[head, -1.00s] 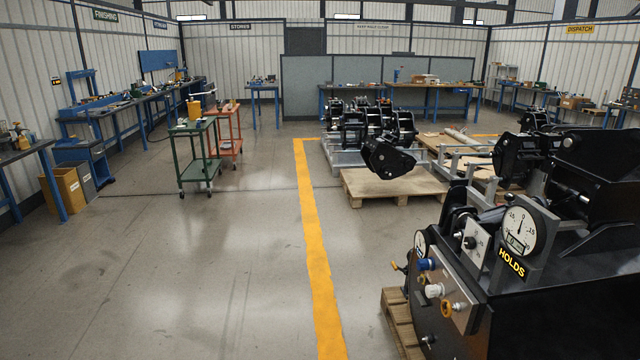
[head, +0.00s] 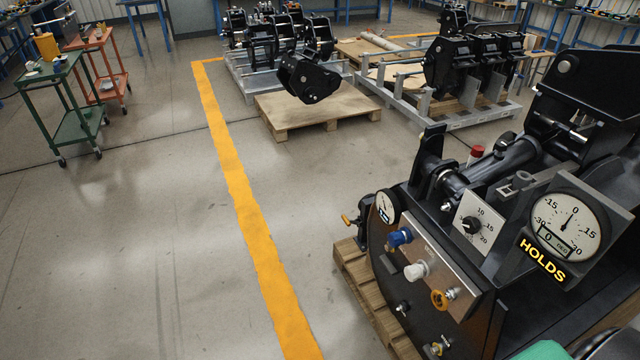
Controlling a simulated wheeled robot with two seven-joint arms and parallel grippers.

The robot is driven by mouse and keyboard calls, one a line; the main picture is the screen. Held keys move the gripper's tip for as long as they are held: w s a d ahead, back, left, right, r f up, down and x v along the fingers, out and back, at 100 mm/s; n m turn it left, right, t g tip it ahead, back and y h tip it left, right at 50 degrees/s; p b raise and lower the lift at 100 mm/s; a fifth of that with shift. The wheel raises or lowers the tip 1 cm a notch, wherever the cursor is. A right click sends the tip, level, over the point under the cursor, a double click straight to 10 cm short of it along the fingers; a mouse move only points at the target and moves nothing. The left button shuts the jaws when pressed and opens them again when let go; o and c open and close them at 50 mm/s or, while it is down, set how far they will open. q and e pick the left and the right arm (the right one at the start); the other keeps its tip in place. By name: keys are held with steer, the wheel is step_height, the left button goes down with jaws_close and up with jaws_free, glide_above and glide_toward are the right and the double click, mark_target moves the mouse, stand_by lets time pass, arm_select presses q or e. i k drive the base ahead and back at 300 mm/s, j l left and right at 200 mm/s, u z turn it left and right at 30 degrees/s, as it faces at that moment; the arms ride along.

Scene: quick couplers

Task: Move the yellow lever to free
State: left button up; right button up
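A black coupler machine (head: 425,300) stands at the right in the head view. A small yellow-orange lever (head: 349,220) sticks out at its left edge, beside a round gauge (head: 386,207). Its free end points left and slightly up; any markings for its positions are too small to read. A yellow-orange ring-like fitting (head: 438,299) sits on the silver front panel (head: 462,296), below a blue knob (head: 399,237) and a white knob (head: 416,271). Another small yellow part (head: 437,348) shows lower down. Neither of my grippers is in view.
A dial reading near 0 (head: 567,222) stands above a lit HOLDS sign (head: 542,260). The machine rests on a wooden pallet (head: 352,266). Another pallet (head: 350,113) and two carts stand farther back.

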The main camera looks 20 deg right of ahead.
mark_target(348, 222)
steer(key=i+z, duration=0.2)
steer(key=i, duration=0.35)
steer(key=i+j+z, duration=0.15)
steer(key=i, duration=0.4)
steer(key=i+j+z, duration=0.2)
steer(key=i, duration=0.3)
steer(key=i+j+z, duration=0.25)
steer(key=z, duration=0.2)
steer(key=i+j+z, duration=0.65)
steer(key=j+z, duration=0.15)
steer(key=z, duration=0.15)
steer(key=i+j+z, duration=0.15)
steer(key=j+z, duration=0.3)
